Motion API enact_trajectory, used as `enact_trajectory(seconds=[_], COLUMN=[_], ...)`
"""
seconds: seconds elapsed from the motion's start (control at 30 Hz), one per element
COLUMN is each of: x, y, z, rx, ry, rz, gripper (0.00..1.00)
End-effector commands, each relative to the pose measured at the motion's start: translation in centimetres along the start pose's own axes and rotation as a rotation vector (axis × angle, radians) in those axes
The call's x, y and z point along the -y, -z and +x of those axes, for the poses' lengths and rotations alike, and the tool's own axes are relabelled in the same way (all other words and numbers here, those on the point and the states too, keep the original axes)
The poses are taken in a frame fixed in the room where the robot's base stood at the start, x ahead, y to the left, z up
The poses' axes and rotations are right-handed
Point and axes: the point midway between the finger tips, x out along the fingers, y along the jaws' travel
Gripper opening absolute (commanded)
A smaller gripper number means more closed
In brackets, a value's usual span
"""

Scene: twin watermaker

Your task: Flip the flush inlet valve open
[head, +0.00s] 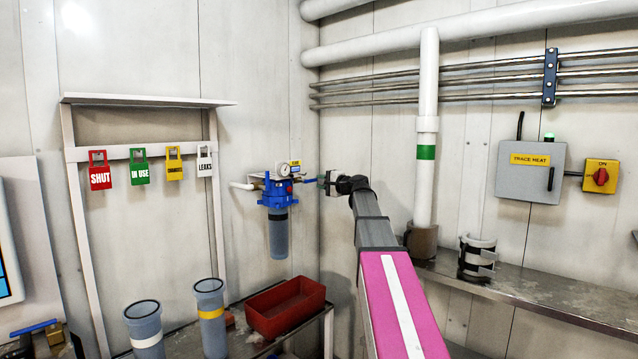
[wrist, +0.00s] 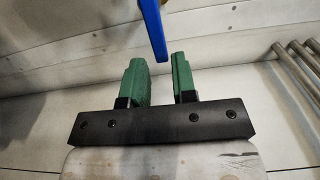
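A blue lever (wrist: 152,28) hangs into the top of the wrist view, and its lower end lies in line with the gap between my fingertips. My gripper (wrist: 160,72) has two green fingers standing apart, with nothing clamped between them. In the head view my gripper (head: 322,180) is at the right side of the blue-topped filter housing (head: 278,192), by a short blue bar (head: 309,180), which seems to be the same lever. The valve body is not clear in either view. I cannot tell whether the fingers touch the lever.
A gauge (head: 284,169) sits above the filter. Below are a red bin (head: 286,309) and grey canisters (head: 210,315). Coloured tags hang on a rack (head: 67,145) at left. A white pipe (head: 427,170) stands right of my arm. Another blue-handled valve (head: 35,328) is at lower left.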

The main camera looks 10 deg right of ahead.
Motion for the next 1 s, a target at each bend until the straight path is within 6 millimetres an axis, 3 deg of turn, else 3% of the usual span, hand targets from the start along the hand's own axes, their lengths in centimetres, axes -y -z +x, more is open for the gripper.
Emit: enact_trajectory(seconds=[0.2, 0.43, 0.63, 1.0], x=[-0.1, -0.1, -0.1, -0.7], y=[-0.2, -0.1, 0.0, -0.3], z=[-4.6, -7.9, -8.9, -8.8], rx=[-0.003, -0.002, 0.000, 0.002], ry=[0.001, 0.000, -0.001, -0.013], rz=[0.000, 0.000, 0.000, -0.004], gripper=[0.26, 0.26, 0.26, 0.26])
